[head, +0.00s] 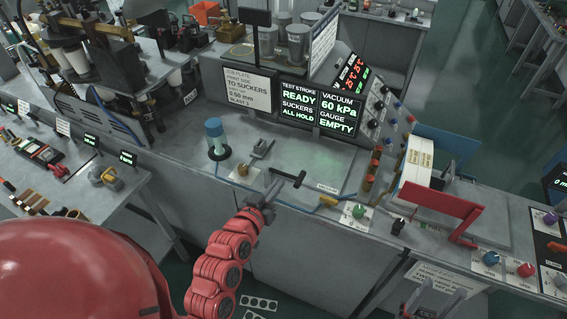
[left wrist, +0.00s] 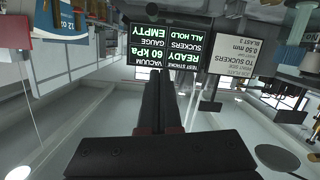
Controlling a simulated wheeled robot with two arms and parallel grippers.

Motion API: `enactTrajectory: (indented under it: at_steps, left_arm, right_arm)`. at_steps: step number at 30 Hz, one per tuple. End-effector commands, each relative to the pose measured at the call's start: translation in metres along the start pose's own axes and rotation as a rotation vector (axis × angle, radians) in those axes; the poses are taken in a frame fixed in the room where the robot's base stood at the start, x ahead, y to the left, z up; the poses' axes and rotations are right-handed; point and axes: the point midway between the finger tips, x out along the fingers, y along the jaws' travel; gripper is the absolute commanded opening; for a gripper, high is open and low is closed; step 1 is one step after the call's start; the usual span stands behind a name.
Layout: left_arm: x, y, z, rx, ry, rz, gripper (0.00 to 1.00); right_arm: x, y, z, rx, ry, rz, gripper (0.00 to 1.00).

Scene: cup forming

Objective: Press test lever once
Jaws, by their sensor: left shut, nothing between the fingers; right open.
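My left gripper (head: 274,188), on the red arm, reaches over the front of the grey test bench. It is shut and empty; its dark fingers also show together in the left wrist view (left wrist: 166,85). A small metal lever (head: 262,149) on a plate stands behind it, apart from the fingers, with a brass knob (head: 243,170) nearby. I cannot tell for sure that this is the test lever. A display (head: 299,104) reads test stroke READY, suckers ALL HOLD, vacuum 60 kPa, gauge EMPTY; it shows upside down in the left wrist view (left wrist: 168,47). My right gripper (head: 434,302) is open low at the bottom right.
A blue-topped cylinder (head: 216,138) stands left of the lever. A job plate sign (head: 248,88) is behind. A green knob (head: 358,211) and a red bracket (head: 440,202) are to the right.

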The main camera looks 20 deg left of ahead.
Motion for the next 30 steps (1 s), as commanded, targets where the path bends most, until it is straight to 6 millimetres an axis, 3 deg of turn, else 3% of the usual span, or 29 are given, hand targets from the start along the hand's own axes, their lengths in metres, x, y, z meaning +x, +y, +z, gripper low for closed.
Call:
enactTrajectory:
  at_steps: [12,17,30]
  left_arm:
    - [-0.003,0.006,0.003,0.005,-0.043,0.018,0.00]
    - [0.002,0.006,0.005,0.006,-0.039,0.019,0.00]
    - [0.063,0.006,0.013,0.007,-0.035,0.020,0.00]
  right_arm:
    - [0.003,0.000,-0.001,0.000,0.000,0.000,0.50]
    - [-0.004,0.000,0.001,0.000,0.000,0.000,0.50]
    - [-0.081,-0.004,0.014,0.000,0.000,0.000,0.50]
